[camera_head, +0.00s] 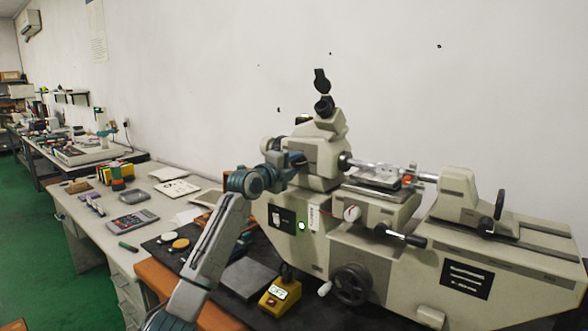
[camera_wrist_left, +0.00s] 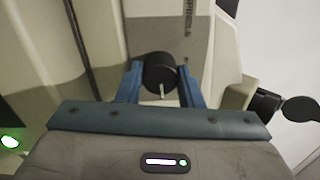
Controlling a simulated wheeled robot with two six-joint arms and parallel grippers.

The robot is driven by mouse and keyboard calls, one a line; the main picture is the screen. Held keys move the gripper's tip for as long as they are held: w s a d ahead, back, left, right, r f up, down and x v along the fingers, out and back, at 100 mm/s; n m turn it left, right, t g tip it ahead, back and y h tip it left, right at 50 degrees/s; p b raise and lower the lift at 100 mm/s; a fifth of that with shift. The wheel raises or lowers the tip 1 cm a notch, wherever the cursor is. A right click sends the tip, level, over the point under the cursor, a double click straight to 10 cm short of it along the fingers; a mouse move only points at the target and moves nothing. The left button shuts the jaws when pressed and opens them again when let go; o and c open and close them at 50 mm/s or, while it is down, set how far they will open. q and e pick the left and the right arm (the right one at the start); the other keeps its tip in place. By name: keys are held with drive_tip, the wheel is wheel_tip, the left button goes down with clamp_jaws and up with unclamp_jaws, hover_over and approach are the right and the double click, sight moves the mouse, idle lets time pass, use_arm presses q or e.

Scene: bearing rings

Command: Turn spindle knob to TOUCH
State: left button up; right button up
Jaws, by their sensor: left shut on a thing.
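The spindle knob (camera_wrist_left: 158,68) is a black round knob with a white pointer line on the pale machine's housing, seen in the left wrist view. Its pointer line is toward the bottom of that view. My left gripper (camera_wrist_left: 160,78) has its two blue fingers on either side of the knob and is shut on it. In the head view my left gripper (camera_head: 296,160) is against the left end of the machine's head (camera_head: 322,160) and hides the knob. The lettering beside the knob is too small to read fully, and I cannot make out a TOUCH mark. My right gripper is not in view.
The measuring machine (camera_head: 375,255) fills the right, with a black handwheel (camera_head: 352,285) low at its front. A yellow box with a display (camera_head: 280,292) stands before it. Eyepieces (camera_head: 323,106) rise above the head. A cluttered bench (camera_head: 90,230) runs along the wall at left.

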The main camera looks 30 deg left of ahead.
use_arm(q)
drive_tip(key=shift+f+m, duration=0.1)
drive_tip(key=shift+m, duration=0.6)
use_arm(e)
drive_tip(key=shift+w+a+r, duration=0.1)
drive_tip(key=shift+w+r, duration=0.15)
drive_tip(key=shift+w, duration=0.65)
use_arm(q)
drive_tip(key=o, duration=1)
drive_tip(key=shift+d, duration=0.1)
drive_tip(key=shift+c, duration=0.2)
drive_tip(key=shift+f, duration=0.1)
